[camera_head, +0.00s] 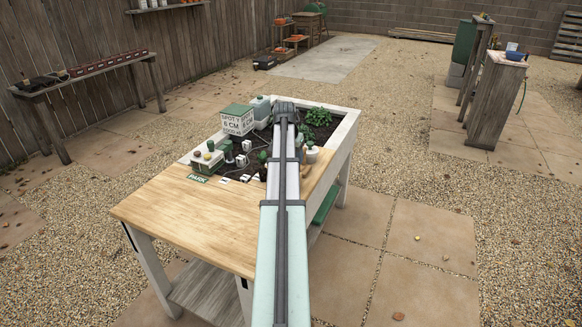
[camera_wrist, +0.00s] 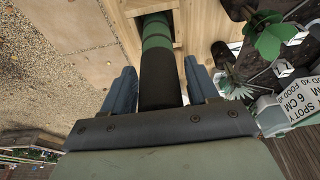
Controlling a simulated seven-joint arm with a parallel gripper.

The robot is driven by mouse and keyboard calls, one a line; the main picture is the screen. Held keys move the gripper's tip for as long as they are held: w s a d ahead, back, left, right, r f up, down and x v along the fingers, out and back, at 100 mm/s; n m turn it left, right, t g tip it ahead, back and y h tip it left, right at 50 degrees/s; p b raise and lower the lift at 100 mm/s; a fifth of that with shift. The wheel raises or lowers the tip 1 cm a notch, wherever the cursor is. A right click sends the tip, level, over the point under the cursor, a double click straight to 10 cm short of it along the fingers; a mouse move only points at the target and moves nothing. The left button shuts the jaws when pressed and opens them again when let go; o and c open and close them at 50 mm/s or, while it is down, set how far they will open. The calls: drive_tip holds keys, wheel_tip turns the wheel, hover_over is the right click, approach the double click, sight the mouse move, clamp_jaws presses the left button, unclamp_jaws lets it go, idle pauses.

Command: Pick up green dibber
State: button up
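The green dibber (camera_wrist: 157,35) shows in the wrist view as a thick rod, green at the far end with a long black section (camera_wrist: 159,80) nearer me. Its green end lies at a square opening in pale wood. My gripper (camera_wrist: 160,64) has its two blue-grey fingers on either side of the black section. Narrow gaps show between fingers and rod, so it looks open around it. The near end of the rod is hidden behind the dark palm bar. In the head view my arm covers this spot, and I cannot make out the dibber or fingertips there.
The wooden worktop (camera_head: 190,217) is mostly clear in front. A green pinwheel-like plant (camera_wrist: 268,36) is right of my gripper.

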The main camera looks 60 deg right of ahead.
drive_tip(key=c, duration=1)
drive_tip(key=shift+r, duration=0.15)
